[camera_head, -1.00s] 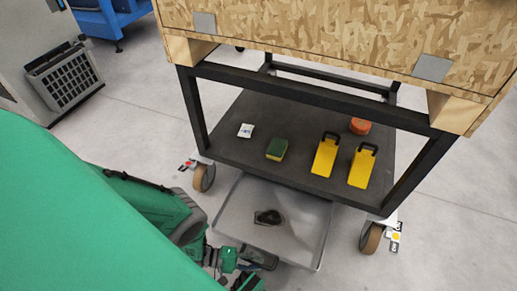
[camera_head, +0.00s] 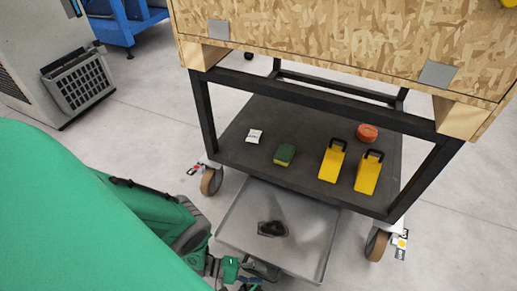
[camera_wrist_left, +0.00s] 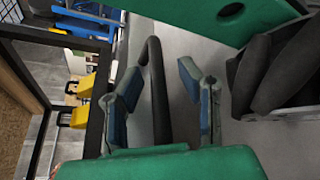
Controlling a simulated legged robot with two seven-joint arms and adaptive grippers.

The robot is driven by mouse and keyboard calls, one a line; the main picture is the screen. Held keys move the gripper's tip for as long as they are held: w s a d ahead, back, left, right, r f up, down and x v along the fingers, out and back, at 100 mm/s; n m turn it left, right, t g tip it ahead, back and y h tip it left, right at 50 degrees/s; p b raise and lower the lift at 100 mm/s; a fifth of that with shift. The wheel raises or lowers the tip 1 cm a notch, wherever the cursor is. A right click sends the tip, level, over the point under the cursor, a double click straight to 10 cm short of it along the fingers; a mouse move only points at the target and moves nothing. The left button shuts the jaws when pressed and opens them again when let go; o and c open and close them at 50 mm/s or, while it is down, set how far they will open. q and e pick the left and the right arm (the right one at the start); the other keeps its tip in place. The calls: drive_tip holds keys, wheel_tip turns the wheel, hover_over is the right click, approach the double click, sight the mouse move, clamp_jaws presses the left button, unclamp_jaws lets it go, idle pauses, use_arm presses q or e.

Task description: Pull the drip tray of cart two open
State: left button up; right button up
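The grey drip tray (camera_head: 308,252) sticks out from under the near side of the cart (camera_head: 300,192). A dark patch or object (camera_head: 272,229) lies in it. My left gripper (camera_head: 250,275) is low at the tray's near edge, partly hidden by my green arm. In the left wrist view, my left gripper (camera_wrist_left: 157,95) has its fingers apart on either side of a black bar handle (camera_wrist_left: 157,85), with visible gaps to it. My right gripper is not in view.
The cart's lower shelf (camera_head: 235,150) holds a sponge (camera_head: 284,154), two yellow wedges (camera_head: 332,163), an orange roll (camera_head: 367,133) and a white packet (camera_head: 255,136). Caster wheels (camera_head: 377,245) flank the tray. Floor (camera_head: 440,235) is clear at the right.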

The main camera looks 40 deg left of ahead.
use_arm(q)
drive_tip(key=shift+a, duration=0.1)
drive_tip(key=v, duration=1.2)
